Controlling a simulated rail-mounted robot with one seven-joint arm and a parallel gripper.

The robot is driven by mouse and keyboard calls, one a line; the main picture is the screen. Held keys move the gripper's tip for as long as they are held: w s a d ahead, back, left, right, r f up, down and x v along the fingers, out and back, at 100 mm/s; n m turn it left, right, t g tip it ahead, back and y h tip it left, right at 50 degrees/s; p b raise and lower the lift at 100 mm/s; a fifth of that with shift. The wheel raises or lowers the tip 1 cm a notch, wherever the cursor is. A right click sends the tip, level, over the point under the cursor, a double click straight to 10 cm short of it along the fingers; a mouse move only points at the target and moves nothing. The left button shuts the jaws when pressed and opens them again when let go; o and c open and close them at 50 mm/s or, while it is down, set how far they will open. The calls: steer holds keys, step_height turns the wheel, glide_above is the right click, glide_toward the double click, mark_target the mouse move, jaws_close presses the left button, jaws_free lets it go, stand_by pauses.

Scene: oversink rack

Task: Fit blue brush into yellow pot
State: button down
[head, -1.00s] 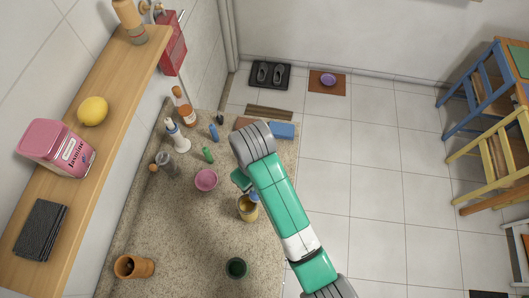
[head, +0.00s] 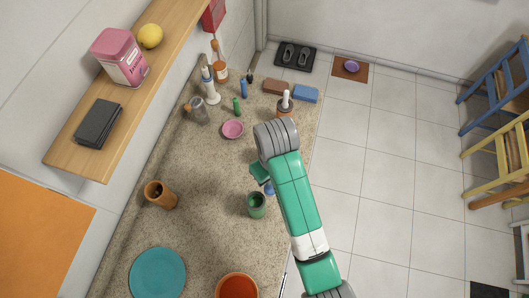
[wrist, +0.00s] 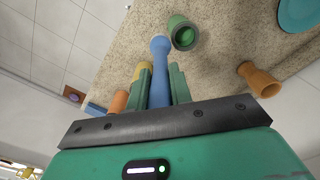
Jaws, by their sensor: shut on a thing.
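My gripper (wrist: 158,85) has green fingers shut on the blue brush (wrist: 160,60), which sticks out beyond the fingertips in the wrist view. In the head view my gripper (head: 262,174) is mostly behind my arm, and a bit of the blue brush (head: 269,188) shows beside the green pot (head: 257,206). The yellow pot (wrist: 141,70) stands on the counter, partly hidden behind the fingers in the wrist view. My arm hides it in the head view. The brush appears apart from the yellow pot, with its end near the green pot in the picture.
The counter (head: 205,215) holds a terracotta pot (head: 160,195), teal plate (head: 157,273), orange bowl (head: 237,287) and pink bowl (head: 233,129). An orange pot with a white-topped item (head: 285,104) and bottles stand farther back. A wooden shelf (head: 125,105) runs along the left wall.

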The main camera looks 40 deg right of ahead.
steer(key=w+d+f+b, duration=0.3)
steer(key=w+d+f, duration=0.2)
steer(key=w+d, duration=0.6)
steer(key=shift+w, duration=0.5)
